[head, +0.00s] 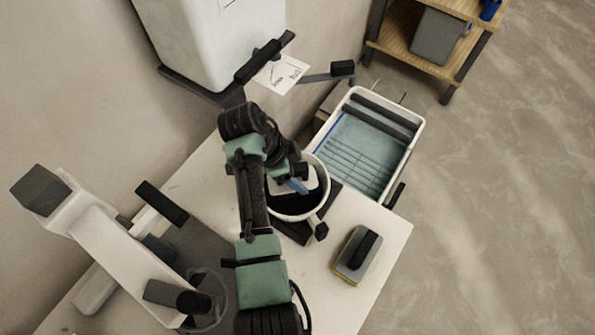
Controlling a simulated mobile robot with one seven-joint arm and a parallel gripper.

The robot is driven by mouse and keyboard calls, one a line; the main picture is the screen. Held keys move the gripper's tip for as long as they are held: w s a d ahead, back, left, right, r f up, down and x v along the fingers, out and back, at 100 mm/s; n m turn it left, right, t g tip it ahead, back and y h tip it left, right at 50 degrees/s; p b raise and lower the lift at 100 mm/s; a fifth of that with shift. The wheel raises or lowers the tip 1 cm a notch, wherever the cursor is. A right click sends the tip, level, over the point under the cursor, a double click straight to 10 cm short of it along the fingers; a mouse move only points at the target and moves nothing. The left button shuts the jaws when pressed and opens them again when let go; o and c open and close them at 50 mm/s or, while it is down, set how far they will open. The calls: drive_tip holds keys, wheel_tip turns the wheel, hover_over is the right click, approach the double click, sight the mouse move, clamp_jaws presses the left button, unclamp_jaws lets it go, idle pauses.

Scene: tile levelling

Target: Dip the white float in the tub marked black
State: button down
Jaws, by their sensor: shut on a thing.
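My gripper (300,172) points down at the mouth of a round white tub (322,206) with a dark inside. It is shut on the white float (311,178), of which a pale part and a blue part show within the tub's rim. The arm and gripper cover much of the float. I cannot tell whether the float touches what is in the tub. No marking on the tub is readable from here.
A tray of water with dark rollers (376,150) stands behind the tub. A yellow-and-grey block with a black handle (357,254) lies on the white table (385,240) at right. A white machine (120,245) stands at left. A shelf (405,48) stands farther back.

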wheel_tip(320, 180, up, 8)
drive_tip(key=p, duration=0.6)
drive_tip(key=shift+f, duration=0.3)
drive_tip(key=shift+f, duration=0.1)
